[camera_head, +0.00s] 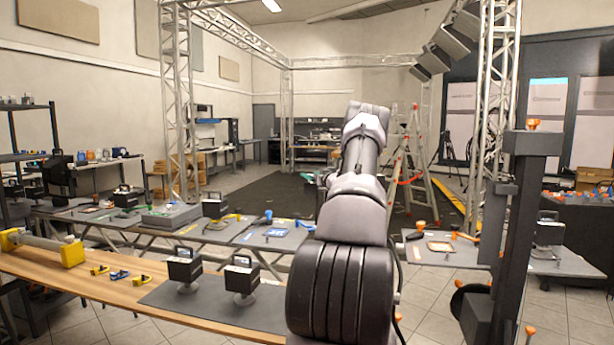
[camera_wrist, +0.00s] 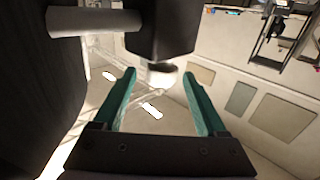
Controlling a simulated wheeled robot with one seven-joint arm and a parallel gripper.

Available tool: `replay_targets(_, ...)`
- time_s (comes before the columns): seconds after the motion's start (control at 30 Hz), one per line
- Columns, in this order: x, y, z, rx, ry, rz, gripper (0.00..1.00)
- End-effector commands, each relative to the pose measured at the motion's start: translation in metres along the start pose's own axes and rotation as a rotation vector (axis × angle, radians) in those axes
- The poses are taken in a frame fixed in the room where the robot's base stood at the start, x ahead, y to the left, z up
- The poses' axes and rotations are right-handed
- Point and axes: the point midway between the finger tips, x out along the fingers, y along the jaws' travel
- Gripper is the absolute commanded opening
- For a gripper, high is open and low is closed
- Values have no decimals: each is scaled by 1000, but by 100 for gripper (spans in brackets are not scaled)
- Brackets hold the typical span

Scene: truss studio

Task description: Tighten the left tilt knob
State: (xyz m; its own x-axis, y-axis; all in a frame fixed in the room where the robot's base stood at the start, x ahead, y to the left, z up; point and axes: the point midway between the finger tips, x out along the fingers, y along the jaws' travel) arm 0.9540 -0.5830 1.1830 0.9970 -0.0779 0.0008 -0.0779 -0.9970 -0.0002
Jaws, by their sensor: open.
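In the wrist view my gripper (camera_wrist: 159,74) is open, with its two teal fingers spread apart. A small pale, rounded knob-like part (camera_wrist: 162,75) shows between the fingertips, under a dark block (camera_wrist: 160,28). I cannot tell whether the fingers touch it, or whether it is the left tilt knob. A pale grey cylinder (camera_wrist: 95,22) sticks out to the left of the block, beside a large dark surface. In the head view my arm reaches away from me and hides my gripper. No tilt knob can be made out there.
A wooden table (camera_head: 115,293) at the front left bears a dark mat (camera_head: 212,303) with two small black box-shaped devices on round feet. A dark upright post (camera_head: 517,210) stands close on the right. Behind are a ladder (camera_head: 417,165), truss towers (camera_head: 180,100) and open dark floor.

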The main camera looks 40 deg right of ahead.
Motion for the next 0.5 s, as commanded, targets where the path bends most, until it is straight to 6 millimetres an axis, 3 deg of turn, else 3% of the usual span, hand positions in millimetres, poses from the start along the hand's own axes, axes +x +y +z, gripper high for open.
replay_targets(0.2, 32, 0, 0, -1, 0, 0, 74)
replay_targets(0.5, 42, 0, 0, 0, -1, 1, 74)
